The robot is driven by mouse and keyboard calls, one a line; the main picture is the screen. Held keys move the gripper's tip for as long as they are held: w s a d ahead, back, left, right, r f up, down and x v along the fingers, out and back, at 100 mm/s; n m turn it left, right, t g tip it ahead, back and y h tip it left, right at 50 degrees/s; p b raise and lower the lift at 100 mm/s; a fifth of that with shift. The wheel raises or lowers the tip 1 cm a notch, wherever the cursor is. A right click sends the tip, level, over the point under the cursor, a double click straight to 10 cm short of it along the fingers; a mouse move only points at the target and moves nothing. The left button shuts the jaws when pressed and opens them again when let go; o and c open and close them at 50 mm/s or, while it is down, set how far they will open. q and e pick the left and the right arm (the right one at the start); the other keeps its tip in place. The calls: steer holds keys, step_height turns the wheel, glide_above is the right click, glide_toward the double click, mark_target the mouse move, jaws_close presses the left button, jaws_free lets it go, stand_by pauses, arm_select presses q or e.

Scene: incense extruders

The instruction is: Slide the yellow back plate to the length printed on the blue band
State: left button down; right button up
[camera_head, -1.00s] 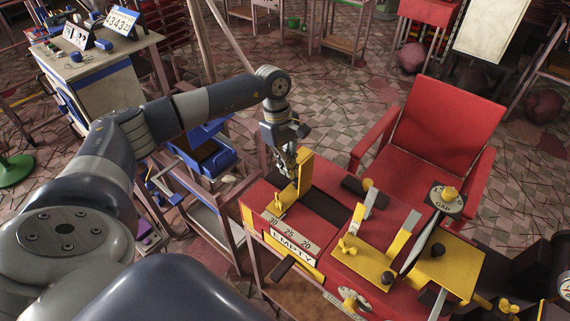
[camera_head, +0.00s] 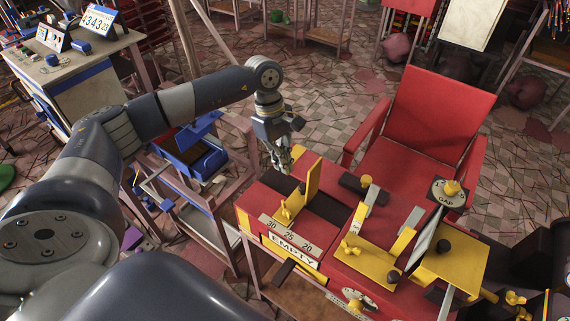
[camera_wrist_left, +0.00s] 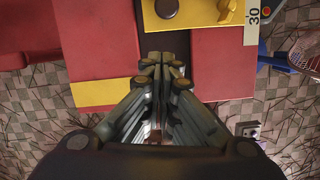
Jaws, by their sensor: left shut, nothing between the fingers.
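The yellow back plate (camera_head: 313,179) stands upright across the dark channel of the red extruder bench (camera_head: 262,198). In the left wrist view the plate (camera_wrist_left: 192,14) lies at the top, beyond my fingertips. My left gripper (camera_head: 283,160) is shut and empty behind the plate, over the channel's far left end. The wrist view shows its closed fingers (camera_wrist_left: 161,62) apart from the plate. I make out no blue band with a readable length. My right gripper is out of view.
Yellow parts and black knobs (camera_head: 370,255) crowd the bench's right half. A red chair (camera_head: 437,120) stands behind it. A blue bin (camera_head: 195,155) is on a stand to the left. An "EMPTY" label (camera_head: 290,249) is on the front.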

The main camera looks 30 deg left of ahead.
arm_select(q)
steer(key=shift+w+a+r, duration=0.2)
steer(key=shift+a+r, duration=0.3)
steer(key=shift+r, duration=0.1)
steer(key=d+b+v, duration=0.1)
steer(key=b+v, duration=0.1)
steer(key=v, duration=0.6)
steer(key=n+t+h, duration=0.1)
steer(key=n+h, duration=0.3)
steer(key=h, duration=0.3)
glide_toward(298, 191)
step_height(298, 191, down, 2)
steer(key=p, duration=0.4)
steer(key=shift+s+p, duration=0.15)
steer(key=shift+p, duration=0.15)
steer(key=d+p, duration=0.1)
steer(key=d, duration=0.2)
steer(key=shift+f+p, duration=0.35)
steer(key=shift+d+f, duration=0.2)
steer(key=shift+d, duration=0.2)
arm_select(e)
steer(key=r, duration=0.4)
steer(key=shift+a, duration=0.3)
